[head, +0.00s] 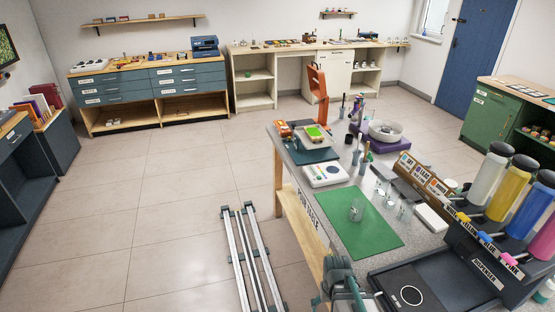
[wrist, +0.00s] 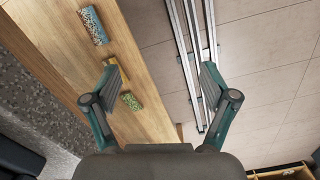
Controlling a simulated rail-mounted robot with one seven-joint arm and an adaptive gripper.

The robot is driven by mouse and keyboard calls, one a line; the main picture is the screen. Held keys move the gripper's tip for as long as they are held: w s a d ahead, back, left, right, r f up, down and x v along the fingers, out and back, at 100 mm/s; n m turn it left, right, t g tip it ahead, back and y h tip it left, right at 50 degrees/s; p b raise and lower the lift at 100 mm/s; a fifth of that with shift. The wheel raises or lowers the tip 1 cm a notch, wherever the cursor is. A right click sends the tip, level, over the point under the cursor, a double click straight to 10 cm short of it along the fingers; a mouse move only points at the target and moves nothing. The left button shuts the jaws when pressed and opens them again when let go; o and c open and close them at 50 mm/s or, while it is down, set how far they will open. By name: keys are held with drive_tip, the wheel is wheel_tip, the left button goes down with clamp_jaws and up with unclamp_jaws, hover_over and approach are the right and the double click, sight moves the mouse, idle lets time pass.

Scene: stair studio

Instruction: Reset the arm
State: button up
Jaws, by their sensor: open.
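My gripper (wrist: 160,78) is open and empty in the wrist view, with its two teal and grey fingers wide apart. The fingers are above a wooden surface (wrist: 150,70) on the left and the tiled floor on the right. Nothing lies between the pads at close range. In the head view, a teal and grey part of my arm (head: 340,283) shows at the bottom, beside the near left corner of the worktable (head: 319,232). The fingertips cannot be made out clearly there.
Small speckled blue (wrist: 93,25), yellow (wrist: 116,70) and green (wrist: 132,101) blocks lie on the wood. The worktable carries a green mat (head: 345,235), glassware (head: 357,209), a white scale (head: 325,173) and a dispenser rack (head: 480,262). Metal rails (head: 250,260) lie on the floor at left.

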drive_tip(key=s+f+g+b, duration=0.6)
drive_tip(key=s+f+b, duration=0.2)
drive_tip(key=s+f, duration=1.7)
drive_tip(key=s, duration=0.2)
drive_tip(key=shift+s+f+b, duration=0.4)
drive_tip(key=shift+w, duration=0.1)
